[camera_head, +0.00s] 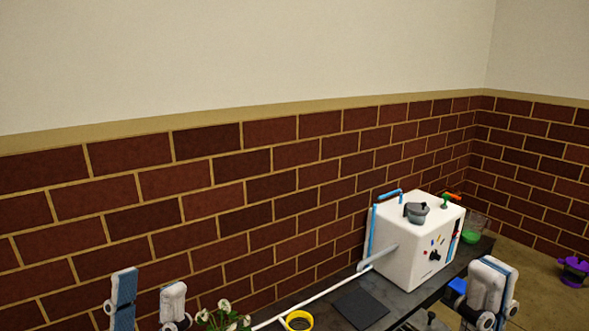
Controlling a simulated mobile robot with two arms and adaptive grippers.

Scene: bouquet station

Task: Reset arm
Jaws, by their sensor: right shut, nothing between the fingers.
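My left gripper (148,302) is at the lower left, in front of the brick wall. Its two fingers stand upright and apart, with nothing visible between them. My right gripper (492,287) is at the lower right, in front of the counter's edge. Its fingers are together and hold nothing. The lower parts of both arms are cut off by the bottom edge of the picture.
A dark counter (412,294) runs along the brick wall. On it are a white box-shaped machine (413,250), a dark square mat (361,308) and a yellow ring (298,321). White flowers (224,318) show at the bottom edge. A purple object (574,271) stands far right.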

